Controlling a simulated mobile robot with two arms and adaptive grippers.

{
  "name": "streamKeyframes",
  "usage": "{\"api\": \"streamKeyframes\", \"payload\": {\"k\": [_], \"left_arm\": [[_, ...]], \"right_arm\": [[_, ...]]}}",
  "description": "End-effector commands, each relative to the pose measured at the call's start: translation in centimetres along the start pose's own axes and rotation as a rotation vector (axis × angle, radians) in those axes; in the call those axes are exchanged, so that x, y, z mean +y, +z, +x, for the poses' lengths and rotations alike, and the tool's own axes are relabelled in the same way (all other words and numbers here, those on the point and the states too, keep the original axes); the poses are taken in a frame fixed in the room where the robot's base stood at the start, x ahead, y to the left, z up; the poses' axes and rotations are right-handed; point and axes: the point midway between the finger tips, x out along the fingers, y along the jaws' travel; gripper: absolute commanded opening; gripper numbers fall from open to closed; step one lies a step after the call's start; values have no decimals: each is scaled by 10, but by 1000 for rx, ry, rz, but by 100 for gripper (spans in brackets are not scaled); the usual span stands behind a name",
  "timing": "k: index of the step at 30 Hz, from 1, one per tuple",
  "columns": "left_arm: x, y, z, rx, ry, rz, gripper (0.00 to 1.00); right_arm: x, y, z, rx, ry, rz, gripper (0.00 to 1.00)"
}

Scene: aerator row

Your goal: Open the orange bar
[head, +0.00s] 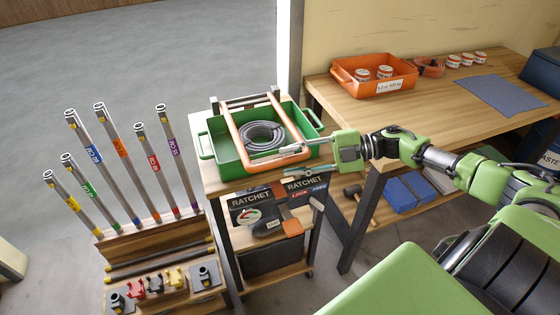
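The orange bar (239,137) is a U-shaped frame lying over the green tray (225,158) on a small wooden cart. Its closed front end lies along the tray's near side, and its two long sides run back to the tray's far edge. A coiled grey hose (262,135) lies in the tray under it. My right gripper (287,162) reaches in from the right, its two fingers apart, with the bar's front end near the fingertips. I cannot tell whether they touch it. My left gripper is not in view.
Several colour-labelled tubes (113,143) stand in a wooden rack at left. A workbench (440,110) at right holds an orange bin (345,78), tins and a blue cloth (503,95). Grey floor is free behind the rack.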

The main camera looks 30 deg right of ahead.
Motion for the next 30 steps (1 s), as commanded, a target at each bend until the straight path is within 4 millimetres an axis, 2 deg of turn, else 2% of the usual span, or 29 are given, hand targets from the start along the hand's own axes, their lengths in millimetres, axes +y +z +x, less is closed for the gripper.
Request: {"api": "streamKeyframes", "payload": {"k": [3, 7, 18, 19, 22, 30], "left_arm": [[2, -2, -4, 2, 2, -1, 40], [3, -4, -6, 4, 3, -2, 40], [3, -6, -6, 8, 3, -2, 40], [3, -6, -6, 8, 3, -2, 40], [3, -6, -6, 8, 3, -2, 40], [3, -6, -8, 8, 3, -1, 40]], "right_arm": [[3, -2, 17, 3, 5, -1, 31], [2, -1, 29, 2, 3, 0, 31], [0, 0, 34, 0, 0, 0, 31], [0, 0, 34, 0, 0, 0, 26], [0, 0, 34, 0, 0, 0, 0], [3, -1, 33, 0, -3, 5, 0]]}}
